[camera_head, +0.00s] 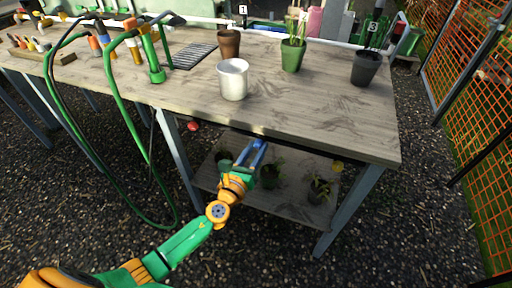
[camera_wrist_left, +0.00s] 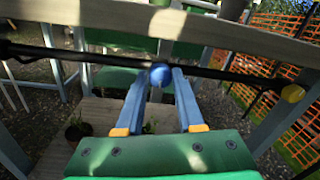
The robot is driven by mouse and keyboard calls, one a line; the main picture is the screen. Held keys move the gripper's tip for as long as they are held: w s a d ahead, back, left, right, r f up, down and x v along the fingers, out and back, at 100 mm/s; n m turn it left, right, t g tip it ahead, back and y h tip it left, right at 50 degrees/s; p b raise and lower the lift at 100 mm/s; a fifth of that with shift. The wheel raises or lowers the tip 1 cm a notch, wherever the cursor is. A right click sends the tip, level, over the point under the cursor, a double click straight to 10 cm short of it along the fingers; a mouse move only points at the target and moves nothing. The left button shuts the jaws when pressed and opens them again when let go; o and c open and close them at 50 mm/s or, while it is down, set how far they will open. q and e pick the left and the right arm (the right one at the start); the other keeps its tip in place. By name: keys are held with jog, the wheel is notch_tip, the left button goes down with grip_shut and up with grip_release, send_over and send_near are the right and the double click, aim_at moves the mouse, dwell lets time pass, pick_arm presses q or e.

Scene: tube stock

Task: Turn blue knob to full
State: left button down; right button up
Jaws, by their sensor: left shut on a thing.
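The blue knob (camera_wrist_left: 160,75) sits on a dark pipe under the front edge of the workbench, in the middle of the left wrist view. My left gripper (camera_head: 261,145) reaches in below the table's front edge. In the left wrist view, its two blue fingers close on the knob from both sides. In the head view, the fingers and table edge hide the knob, or I cannot tell it from the blue fingers. I cannot read how far the knob is turned. My right gripper is in neither view.
A red knob (camera_head: 192,126) lies left of my gripper and a yellow knob (camera_head: 337,166) right of it. Potted plants (camera_head: 319,190) stand on the lower shelf (camera_head: 288,203). The workbench (camera_head: 300,112) above carries a white pot (camera_head: 233,79) and green hoses (camera_head: 116,95).

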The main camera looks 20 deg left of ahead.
pick_arm(q)
jog(key=shift+m, duration=0.7)
jog(key=c, duration=0.5)
grip_release()
jog(key=shift+c, duration=0.2)
jog(key=shift+s, duration=0.15)
jog(key=s, duration=0.7)
jog(key=shift+a, duration=0.3)
jog(key=shift+w, duration=0.1)
